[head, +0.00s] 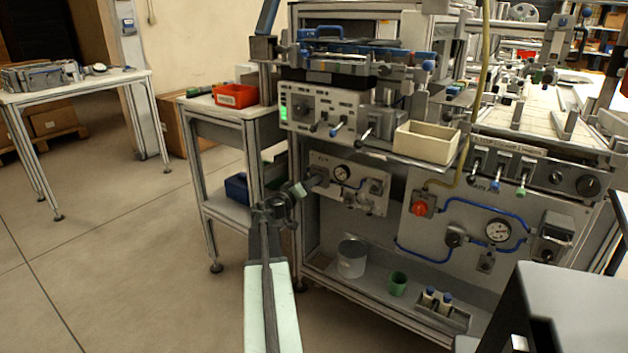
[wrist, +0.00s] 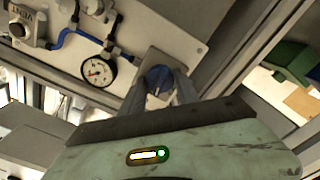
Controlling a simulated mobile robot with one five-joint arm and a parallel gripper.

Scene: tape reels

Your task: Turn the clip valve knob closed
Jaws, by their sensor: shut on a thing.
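The valve panel (head: 368,201) is a pale plate on the left side of the machine's front, with a round gauge (head: 342,172) on it. My gripper (head: 306,187) is at the panel's left end. In the wrist view, my gripper (wrist: 162,88) has its two grey fingers shut on a blue knob (wrist: 158,76) at the panel edge. The fingers hide the knob's sides, and its turn angle is hard to read. The gauge also shows in the wrist view (wrist: 98,71), left of the knob, with blue tubing.
A red knob (head: 419,208) and second gauge (head: 498,230) are on the larger panel to the right. A cream bin (head: 426,142) sits on the shelf above. A grey bucket (head: 351,258) and green cup (head: 397,284) stand below. Floor to the left is clear.

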